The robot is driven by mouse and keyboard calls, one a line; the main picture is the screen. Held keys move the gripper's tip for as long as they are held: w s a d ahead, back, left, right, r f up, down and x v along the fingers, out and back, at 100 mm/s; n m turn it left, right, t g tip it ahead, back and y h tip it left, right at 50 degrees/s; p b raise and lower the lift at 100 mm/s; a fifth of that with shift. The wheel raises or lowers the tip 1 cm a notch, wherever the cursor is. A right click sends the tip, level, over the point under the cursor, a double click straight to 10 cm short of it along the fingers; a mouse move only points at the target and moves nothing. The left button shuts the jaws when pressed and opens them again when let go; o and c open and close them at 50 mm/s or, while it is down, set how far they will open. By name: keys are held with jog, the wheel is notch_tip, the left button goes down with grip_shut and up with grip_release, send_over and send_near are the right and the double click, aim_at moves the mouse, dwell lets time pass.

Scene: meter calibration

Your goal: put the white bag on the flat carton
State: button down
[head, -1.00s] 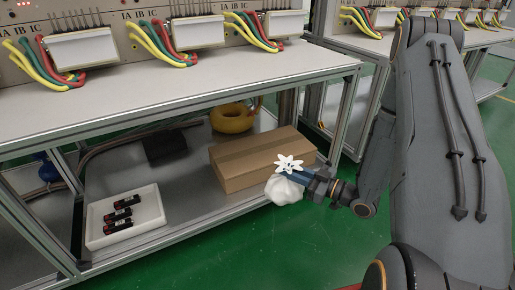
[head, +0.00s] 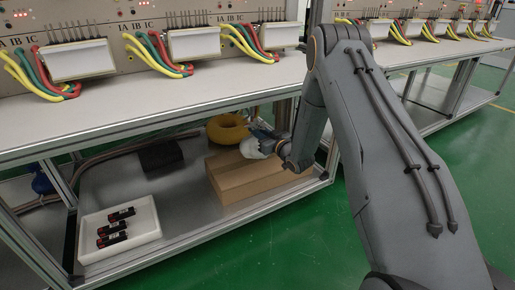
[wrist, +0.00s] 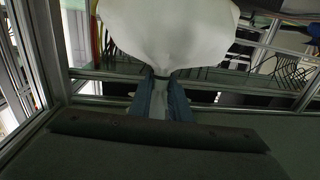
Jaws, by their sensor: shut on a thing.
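The white bag (head: 251,149) is in my gripper (head: 266,139), above the back part of the flat brown carton (head: 248,182) on the lower shelf. In the head view the bag is partly hidden by the gripper and arm. I cannot tell whether it touches the carton. In the wrist view the bag (wrist: 168,35) fills the top middle, its neck pinched between the two blue fingers (wrist: 161,90). The carton does not show clearly in the wrist view.
A white tray (head: 87,259) with dark red-labelled cylinders stands at the shelf's left. A black object (head: 161,156) and a yellow coil (head: 227,129) lie behind. The upper worktop (head: 120,107) overhangs the shelf. Shelf between tray and carton is clear.

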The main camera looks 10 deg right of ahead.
notch_tip(320, 180, down, 6)
jog(key=shift+f+b, duration=0.1)
jog(key=shift+b, duration=1.05)
jog(key=c, duration=1.6)
grip_release()
jog(key=shift+c, duration=0.2)
jog(key=shift+s, duration=0.1)
jog(key=p+v, duration=0.5)
jog(key=v, duration=0.7)
